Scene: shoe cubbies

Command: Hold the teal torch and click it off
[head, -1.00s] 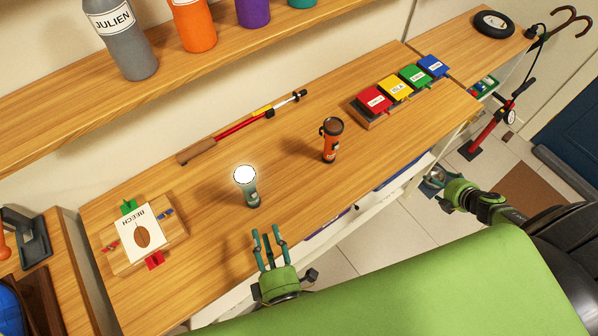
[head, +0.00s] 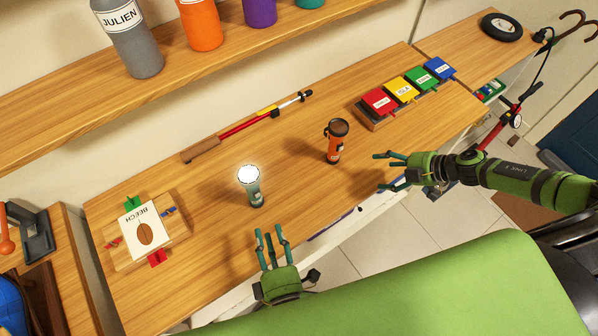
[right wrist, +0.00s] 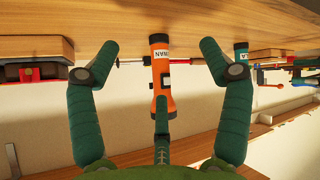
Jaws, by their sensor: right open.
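The teal torch (head: 254,191) stands upright on the wooden bench, its lens up and glowing white. An orange torch (head: 335,141) with a dark head stands to its right, and its lens looks unlit. My left gripper (head: 271,236) is open and empty at the bench's front edge, just below the teal torch in the head view. My right gripper (head: 386,172) is open and empty, right of the orange torch, pointing left. In the right wrist view, which looks upside down, the orange torch (right wrist: 161,75) shows between the spread fingers, apart from them.
A BEECH card box (head: 143,227) is at left. A red-handled reacher tool (head: 245,126) lies along the back. A rack of coloured blocks (head: 379,101) is at right. Bottles (head: 128,40) stand on the shelf above. Bare bench lies around the teal torch.

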